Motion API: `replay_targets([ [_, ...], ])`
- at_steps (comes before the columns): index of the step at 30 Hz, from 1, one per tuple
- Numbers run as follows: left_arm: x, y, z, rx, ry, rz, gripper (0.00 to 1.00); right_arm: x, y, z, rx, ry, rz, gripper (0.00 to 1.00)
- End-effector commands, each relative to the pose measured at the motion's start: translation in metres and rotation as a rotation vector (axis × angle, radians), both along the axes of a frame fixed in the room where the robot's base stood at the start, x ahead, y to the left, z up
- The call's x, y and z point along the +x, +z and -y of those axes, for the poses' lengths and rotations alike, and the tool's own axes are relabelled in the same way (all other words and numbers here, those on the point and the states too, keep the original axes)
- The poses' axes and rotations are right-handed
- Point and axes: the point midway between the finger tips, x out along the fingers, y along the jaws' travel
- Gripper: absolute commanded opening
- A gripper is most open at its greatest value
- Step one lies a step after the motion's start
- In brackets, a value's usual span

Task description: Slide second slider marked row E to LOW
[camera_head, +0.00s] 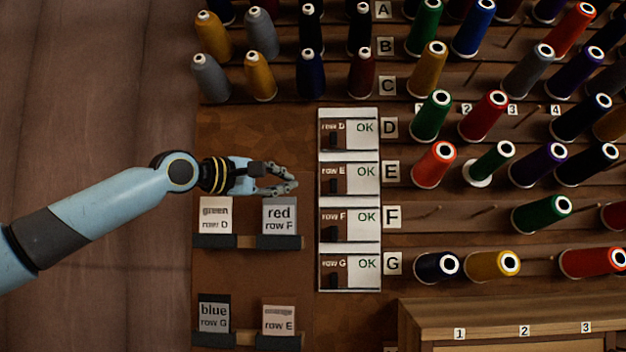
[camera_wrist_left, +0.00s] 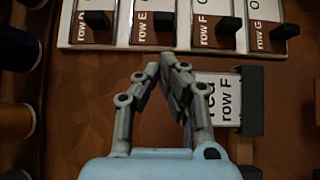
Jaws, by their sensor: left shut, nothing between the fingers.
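The row E slider unit (camera_head: 364,187) is the second from the top in a white upright panel of sliders. Its dark knob (camera_head: 333,186) is at the left of the unit, below the "row E" label, and "OK" shows at the right. No LOW mark is readable. The row E knob also shows at the top of the left wrist view (camera_wrist_left: 163,20). My left gripper (camera_head: 293,184) is shut and empty, just left of the row E unit, apart from the knob in the picture. Its fingertips (camera_wrist_left: 174,60) meet below the panel in the wrist view. My right gripper is not in view.
A "red row F" card (camera_head: 280,214) stands in a dark holder close below my gripper. Thread spools on pegs fill the right side. Bare brown board lies above my gripper.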

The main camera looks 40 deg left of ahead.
Motion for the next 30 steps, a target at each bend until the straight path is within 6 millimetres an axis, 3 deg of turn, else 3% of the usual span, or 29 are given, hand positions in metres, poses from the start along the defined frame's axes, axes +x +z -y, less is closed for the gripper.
replay_targets([
  [6, 0.032, 0.004, 0.011, -0.009, -0.006, 0.001, 0.00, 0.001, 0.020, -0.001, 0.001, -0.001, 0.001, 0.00],
  [15, 0.072, 0.002, 0.019, -0.003, -0.004, -0.001, 0.00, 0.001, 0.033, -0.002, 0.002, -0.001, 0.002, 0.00],
  [30, 0.080, 0.000, 0.021, 0.000, -0.004, -0.002, 0.00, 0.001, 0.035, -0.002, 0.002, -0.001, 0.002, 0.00],
])
